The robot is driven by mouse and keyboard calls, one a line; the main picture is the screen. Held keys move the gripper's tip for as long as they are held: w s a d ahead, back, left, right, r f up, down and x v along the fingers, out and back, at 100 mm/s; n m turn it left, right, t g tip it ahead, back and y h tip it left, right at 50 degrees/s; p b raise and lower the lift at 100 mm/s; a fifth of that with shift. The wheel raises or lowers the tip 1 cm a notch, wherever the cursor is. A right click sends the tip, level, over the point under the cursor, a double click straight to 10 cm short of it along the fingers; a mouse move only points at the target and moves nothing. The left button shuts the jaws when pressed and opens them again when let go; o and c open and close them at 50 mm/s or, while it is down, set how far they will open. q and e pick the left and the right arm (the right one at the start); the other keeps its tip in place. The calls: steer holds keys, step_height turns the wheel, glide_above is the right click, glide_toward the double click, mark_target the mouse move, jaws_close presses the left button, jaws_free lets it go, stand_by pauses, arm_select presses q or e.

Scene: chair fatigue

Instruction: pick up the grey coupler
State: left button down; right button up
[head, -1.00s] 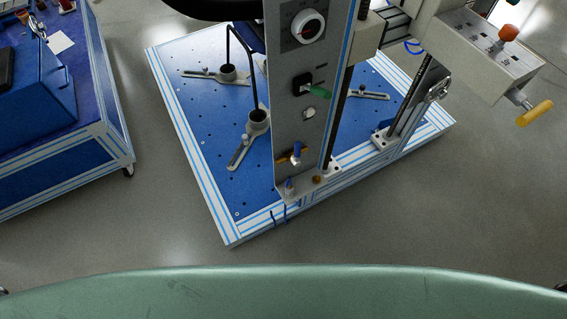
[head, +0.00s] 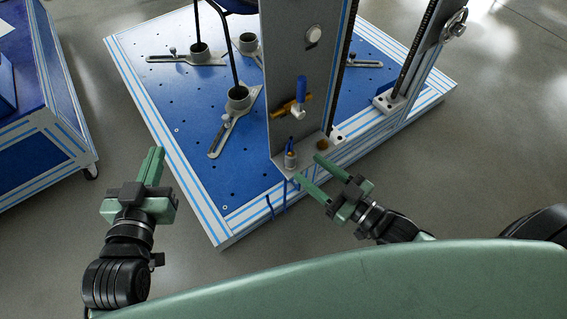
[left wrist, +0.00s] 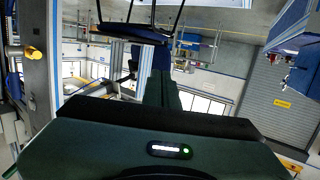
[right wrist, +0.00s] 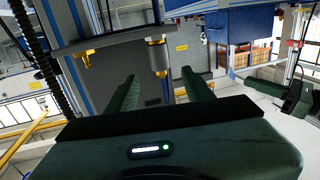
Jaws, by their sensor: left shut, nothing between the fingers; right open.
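The grey coupler (head: 291,160) is a small cylinder with a blue piece at its top. It sits on the foot plate of the grey upright panel (head: 287,100), at the front edge of the rig. It also shows in the right wrist view (right wrist: 157,55), beyond the fingers and in line with the gap between them. My right gripper (head: 307,170) is open and empty, its fingertips just right of the coupler in the head view; contact cannot be made out. My left gripper (head: 154,151) is shut and empty, beside the rig's left edge.
The blue perforated base (head: 190,110) carries several slotted clamps with cups (head: 238,98), with chair legs standing in some. A blue handle valve (head: 300,92) is on the panel above the coupler. A blue cart (head: 45,120) stands at left. Floor between is clear.

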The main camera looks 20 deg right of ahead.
mark_target(295, 158)
steer(key=b+x, duration=0.2)
steer(key=x, duration=0.4)
steer(key=shift+w+a, duration=0.25)
steer(key=shift+w, duration=0.05)
steer(key=shift+w+a, duration=0.15)
steer(key=shift+w, duration=0.05)
arm_select(q)
step_height(295, 158, up, 11)
steer(key=d+t+h, duration=0.1)
steer(key=t+h, duration=0.1)
steer(key=t, duration=0.4)
steer(key=shift+s+d, duration=0.2)
steer(key=shift+s, duration=0.25)
arm_select(e)
jaws_close()
